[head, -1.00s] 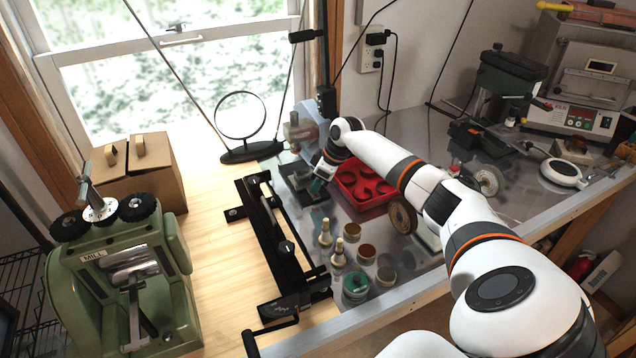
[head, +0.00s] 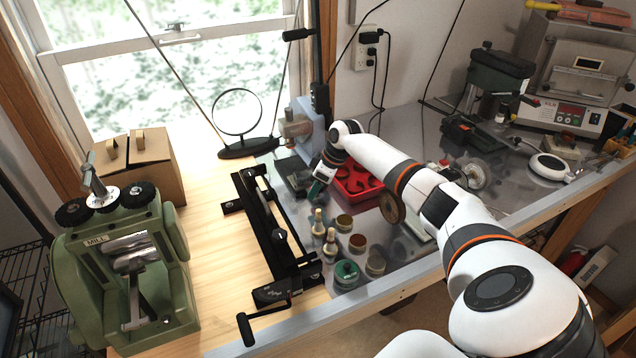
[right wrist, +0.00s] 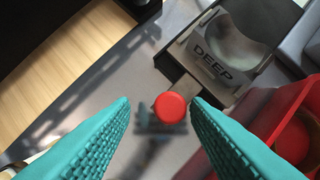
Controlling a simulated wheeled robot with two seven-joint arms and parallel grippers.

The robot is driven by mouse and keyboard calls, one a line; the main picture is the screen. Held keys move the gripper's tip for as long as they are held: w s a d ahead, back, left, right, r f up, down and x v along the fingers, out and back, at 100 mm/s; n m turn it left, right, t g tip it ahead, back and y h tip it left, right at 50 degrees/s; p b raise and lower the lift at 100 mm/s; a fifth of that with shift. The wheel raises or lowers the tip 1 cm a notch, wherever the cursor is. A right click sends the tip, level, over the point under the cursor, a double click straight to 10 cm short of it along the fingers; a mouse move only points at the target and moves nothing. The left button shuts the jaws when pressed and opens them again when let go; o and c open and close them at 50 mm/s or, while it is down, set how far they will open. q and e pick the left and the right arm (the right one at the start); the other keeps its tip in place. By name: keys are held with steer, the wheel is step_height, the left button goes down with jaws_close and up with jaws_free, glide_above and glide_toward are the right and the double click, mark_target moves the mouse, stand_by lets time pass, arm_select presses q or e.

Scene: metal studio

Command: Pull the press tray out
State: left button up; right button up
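The press tray (right wrist: 222,62) is a dark, square-edged tray with a round pale hollow and a block marked DEEP. A short bar runs from its edge to a red round knob (right wrist: 170,107). In the head view the tray (head: 294,170) lies dark and low beside the grey-blue press (head: 311,130). My right gripper (head: 317,188) is just in front of it. In the right wrist view the teal fingers of my right gripper (right wrist: 160,112) are open, and the knob appears in the gap between them. Contact cannot be seen. My left gripper is out of view.
A red bin (head: 358,184) stands right of my right gripper. Small jars (head: 346,270) and brushes stand nearer the front. A black guillotine-like frame (head: 272,225) stands to the left. A round mirror (head: 238,112) is behind.

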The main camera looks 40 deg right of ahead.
steer(key=shift+w+d, duration=0.1)
steer(key=shift+d, duration=0.05)
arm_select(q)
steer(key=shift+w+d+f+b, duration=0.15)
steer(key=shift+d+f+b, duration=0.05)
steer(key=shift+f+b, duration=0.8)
arm_select(e)
steer(key=v, duration=1.2)
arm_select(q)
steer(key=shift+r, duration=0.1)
